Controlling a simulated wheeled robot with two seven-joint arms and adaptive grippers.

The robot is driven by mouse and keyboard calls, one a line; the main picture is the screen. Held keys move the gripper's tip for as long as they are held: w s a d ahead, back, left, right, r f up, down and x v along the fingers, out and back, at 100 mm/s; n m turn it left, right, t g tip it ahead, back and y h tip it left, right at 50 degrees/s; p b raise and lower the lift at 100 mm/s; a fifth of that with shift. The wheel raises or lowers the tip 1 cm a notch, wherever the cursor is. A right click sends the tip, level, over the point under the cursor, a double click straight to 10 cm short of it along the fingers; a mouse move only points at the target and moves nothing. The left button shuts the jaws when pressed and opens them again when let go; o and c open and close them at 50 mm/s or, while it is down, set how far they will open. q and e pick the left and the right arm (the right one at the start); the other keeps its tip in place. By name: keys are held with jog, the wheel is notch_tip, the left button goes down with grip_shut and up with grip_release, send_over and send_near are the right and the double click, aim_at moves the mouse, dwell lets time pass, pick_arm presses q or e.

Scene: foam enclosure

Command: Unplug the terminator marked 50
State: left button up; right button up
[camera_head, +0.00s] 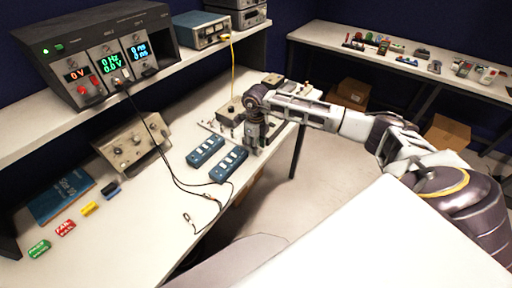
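My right arm reaches in from the right, and its gripper (253,143) points down at the bench's right part, just behind two blue boxes. The fingers are small and dark here, and I cannot tell if they are open or shut or hold anything. A flat plate with small fittings (214,127) and a grey box with a knob (231,111) sit beside and behind the gripper. No marking 50 can be read, and I cannot pick out the terminator; the gripper hides part of this area. My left gripper is not in view.
Two blue switch boxes (205,151) lie in front of the gripper. Black leads (176,180) run across the bench from the instrument (110,60) on the shelf. A beige meter (132,146), a blue book (62,197) and coloured blocks (65,228) stand left.

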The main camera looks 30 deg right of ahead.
grip_shut()
jog(key=shift+r+p, duration=1.65)
jog(key=shift+r, duration=1.4)
dwell(0.3)
